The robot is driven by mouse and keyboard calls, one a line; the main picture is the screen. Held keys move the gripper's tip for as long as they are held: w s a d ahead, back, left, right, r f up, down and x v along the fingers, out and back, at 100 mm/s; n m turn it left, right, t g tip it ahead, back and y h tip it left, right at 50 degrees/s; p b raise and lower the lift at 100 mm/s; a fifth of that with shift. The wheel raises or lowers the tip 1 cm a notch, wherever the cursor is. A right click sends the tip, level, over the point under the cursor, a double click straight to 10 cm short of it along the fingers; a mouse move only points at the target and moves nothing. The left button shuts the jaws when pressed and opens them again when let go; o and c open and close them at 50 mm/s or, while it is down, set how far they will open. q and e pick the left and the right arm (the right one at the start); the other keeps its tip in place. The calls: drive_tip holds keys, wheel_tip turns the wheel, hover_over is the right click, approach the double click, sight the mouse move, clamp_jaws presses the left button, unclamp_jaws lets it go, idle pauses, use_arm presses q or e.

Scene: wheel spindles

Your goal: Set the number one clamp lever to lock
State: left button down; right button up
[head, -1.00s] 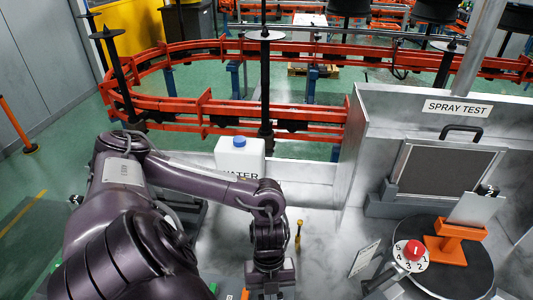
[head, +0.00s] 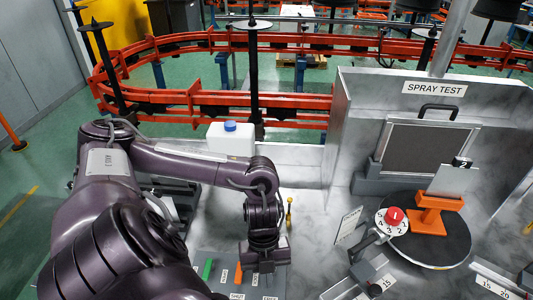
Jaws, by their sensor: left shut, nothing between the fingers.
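My left gripper (head: 265,262) points down over a grey panel (head: 215,262) at the bottom centre. It is shut and empty, and its fingertips are hard to make out. A green lever (head: 208,269) and an orange lever (head: 239,275) stand on the panel to the left of the gripper, apart from it. Small white labels (head: 237,295) lie around them, one seeming to read SHUT. I cannot tell which lever is number one, and my gripper may hide part of the panel. My right gripper is not in view.
A white jug (head: 231,141) with a blue cap stands behind my left forearm. A yellow-handled piece (head: 290,212) stands right of the gripper. Further right are a red knob (head: 394,216) on a numbered dial, a dark turntable (head: 445,245) with an orange stand, and the spray test booth (head: 350,110).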

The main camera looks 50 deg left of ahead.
use_arm(q)
drive_tip(key=b+v, duration=0.1)
drive_tip(key=v, duration=0.6)
drive_tip(key=shift+w+a, duration=0.3)
drive_tip(key=shift+a, duration=0.15)
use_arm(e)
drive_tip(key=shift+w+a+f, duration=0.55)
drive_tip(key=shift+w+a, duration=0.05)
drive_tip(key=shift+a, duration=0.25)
use_arm(q)
drive_tip(key=shift+d, duration=0.1)
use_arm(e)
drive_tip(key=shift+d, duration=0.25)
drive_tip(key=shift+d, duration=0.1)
